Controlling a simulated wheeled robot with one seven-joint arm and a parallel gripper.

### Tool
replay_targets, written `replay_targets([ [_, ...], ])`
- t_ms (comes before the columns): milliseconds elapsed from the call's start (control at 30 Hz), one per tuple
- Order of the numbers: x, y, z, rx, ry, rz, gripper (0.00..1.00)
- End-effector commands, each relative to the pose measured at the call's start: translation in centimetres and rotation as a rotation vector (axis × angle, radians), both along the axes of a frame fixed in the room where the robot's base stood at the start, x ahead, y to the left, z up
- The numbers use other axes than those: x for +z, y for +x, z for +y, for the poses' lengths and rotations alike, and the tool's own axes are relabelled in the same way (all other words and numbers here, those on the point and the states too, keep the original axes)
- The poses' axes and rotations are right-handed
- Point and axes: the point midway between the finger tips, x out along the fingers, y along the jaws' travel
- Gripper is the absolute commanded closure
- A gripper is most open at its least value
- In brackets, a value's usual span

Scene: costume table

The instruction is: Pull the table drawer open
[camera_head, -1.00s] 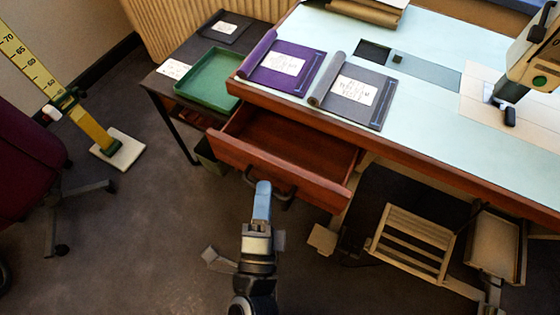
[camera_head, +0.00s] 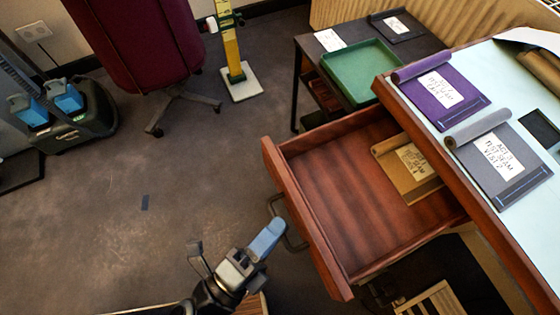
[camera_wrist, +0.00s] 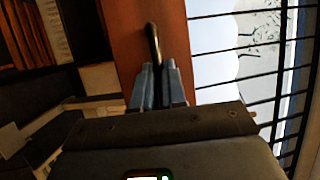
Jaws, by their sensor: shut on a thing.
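The table drawer (camera_head: 350,215) is a reddish-brown wooden drawer, pulled well out from under the pale-topped table (camera_head: 530,85). A tan fabric roll with a written label (camera_head: 408,170) lies inside it at the back. My gripper (camera_head: 272,232) is at the drawer's front, its blue fingers at the dark handle (camera_head: 300,243). In the wrist view the two fingers (camera_wrist: 158,88) are closed around the handle bar (camera_wrist: 153,42), with the drawer front (camera_wrist: 120,40) behind it. The part of the handle between the fingers is hidden.
A green tray (camera_head: 362,72) sits on a dark side table beyond the drawer. Purple and grey labelled rolls (camera_head: 440,88) lie on the tabletop. A maroon chair (camera_head: 135,45) and a yellow measuring stand (camera_head: 232,50) are at the back.

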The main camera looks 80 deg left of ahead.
Motion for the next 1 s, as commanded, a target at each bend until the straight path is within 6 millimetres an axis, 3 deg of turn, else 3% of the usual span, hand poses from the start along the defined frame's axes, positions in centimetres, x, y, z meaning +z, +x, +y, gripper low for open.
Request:
replay_targets([
  [233,-0.1,0.0,-0.1,-0.002,-0.001,0.002,1.0],
  [267,-0.1,0.0,-0.1,-0.002,-0.002,0.001,0.87],
  [500,0.0,0.0,0.0,-0.001,0.0,0.001,0.64],
  [767,-0.1,-0.1,-0.1,0.0,-0.001,0.001,0.64],
  [1000,-0.7,-2.5,-1.9,0.001,-0.003,0.003,0.64],
])
